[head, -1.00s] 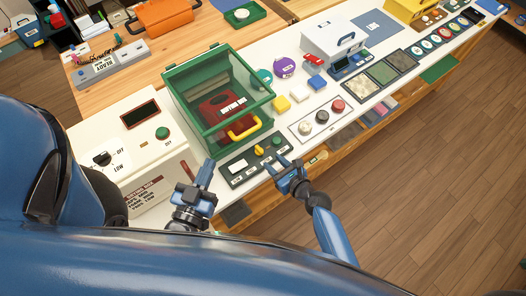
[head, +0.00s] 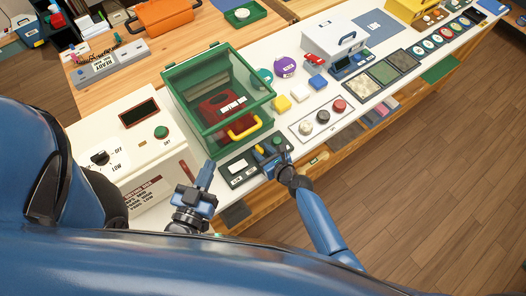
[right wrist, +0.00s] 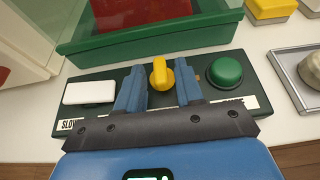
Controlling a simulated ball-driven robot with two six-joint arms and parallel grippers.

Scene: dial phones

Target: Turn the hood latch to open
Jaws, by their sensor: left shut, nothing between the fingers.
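A small dark panel in front of the green clear-sided hood (head: 218,88) carries a yellow turn knob (right wrist: 160,73), a white rocker (right wrist: 90,92) and a green button (right wrist: 225,73). In the right wrist view the knob points roughly away from me. My right gripper (right wrist: 160,85) is open, with one finger on each side of the knob and gaps between. In the head view the right gripper (head: 268,152) covers part of the panel. Some panel lettering is hidden behind it. My left gripper (head: 205,172) is shut and empty, left of the panel near the white machine.
A yellow handle (head: 243,126) sits on the hood's front. The white machine (head: 130,140) with a dial stands to the left. A plate with round knobs (head: 322,117) and yellow blocks (head: 281,103) lie right of the hood. The floor at right is clear.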

